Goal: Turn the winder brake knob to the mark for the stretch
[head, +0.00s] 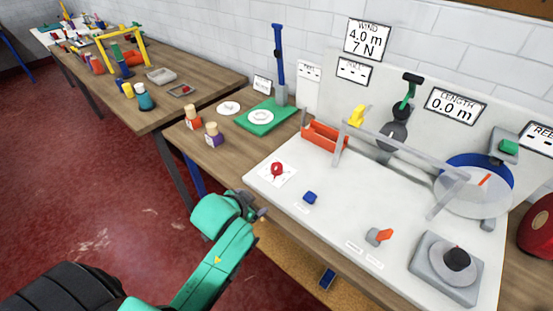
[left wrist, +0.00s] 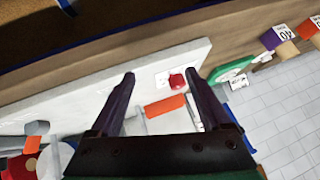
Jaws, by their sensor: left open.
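A red knob (head: 277,170) sits on a white square card (head: 267,179) at the left end of the white winder board (head: 330,210); it looks like the brake knob. Any marks around it are too small to read. My left gripper (head: 259,208) is open and empty, in front of the board's left edge and apart from the knob. In the left wrist view the knob (left wrist: 177,81) shows between and beyond the two open fingers (left wrist: 160,95), nearer the right finger. My right gripper is not in view.
A blue button (head: 310,198) and an orange lever (head: 384,235) stand on the board. An orange tray (head: 324,136) and a grey rail (head: 410,145) lie behind. A round reel (head: 475,190) is at right.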

